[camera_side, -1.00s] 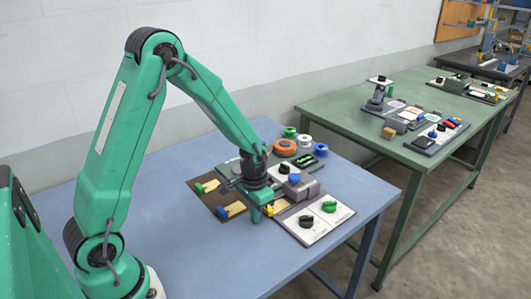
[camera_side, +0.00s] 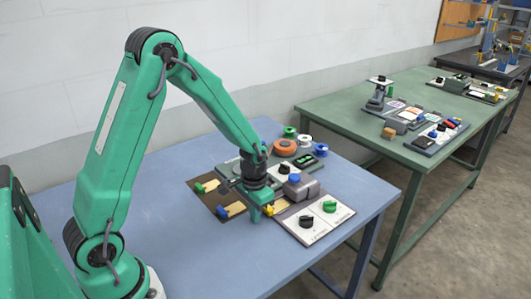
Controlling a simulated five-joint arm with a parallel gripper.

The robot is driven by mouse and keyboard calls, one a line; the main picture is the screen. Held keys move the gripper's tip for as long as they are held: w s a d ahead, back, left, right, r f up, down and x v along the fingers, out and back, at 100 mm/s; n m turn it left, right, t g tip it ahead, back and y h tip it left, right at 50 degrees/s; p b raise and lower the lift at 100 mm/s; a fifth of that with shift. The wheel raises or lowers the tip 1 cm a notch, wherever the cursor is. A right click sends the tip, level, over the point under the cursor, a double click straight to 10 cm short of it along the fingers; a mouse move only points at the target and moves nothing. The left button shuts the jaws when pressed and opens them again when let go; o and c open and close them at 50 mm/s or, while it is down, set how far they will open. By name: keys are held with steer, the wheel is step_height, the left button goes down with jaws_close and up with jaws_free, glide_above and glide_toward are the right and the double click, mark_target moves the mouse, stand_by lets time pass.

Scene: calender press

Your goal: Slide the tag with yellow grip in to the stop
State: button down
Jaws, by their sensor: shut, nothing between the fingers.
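A tag with a green grip (camera_side: 199,187) and one with a blue grip (camera_side: 221,212) lie on the board to the left.
A white panel with black and green knobs (camera_side: 318,223) lies to the right. Orange, white, green and blue spools (camera_side: 284,148) sit further back. The blue table (camera_side: 180,245) is clear in front.

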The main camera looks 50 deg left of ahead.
mark_target(280, 205)
steer(key=shift+w, duration=2.05)
steer(key=shift+w, duration=0.45)
steer(key=shift+w+d, duration=0.1)
steer(key=shift+w, duration=1.85)
steer(key=shift+r, duration=0.15)
steer(key=shift+s+r, duration=0.2)
steer(key=shift+r, duration=0.75)
steer(key=shift+s+r, duration=0.15)
steer(key=shift+r, duration=0.75)
steer(key=shift+s+r, duration=0.3)
steer(key=shift+r, duration=0.25)
steer(key=shift+s+r, duration=0.25)
steer(key=shift+r, duration=0.25)
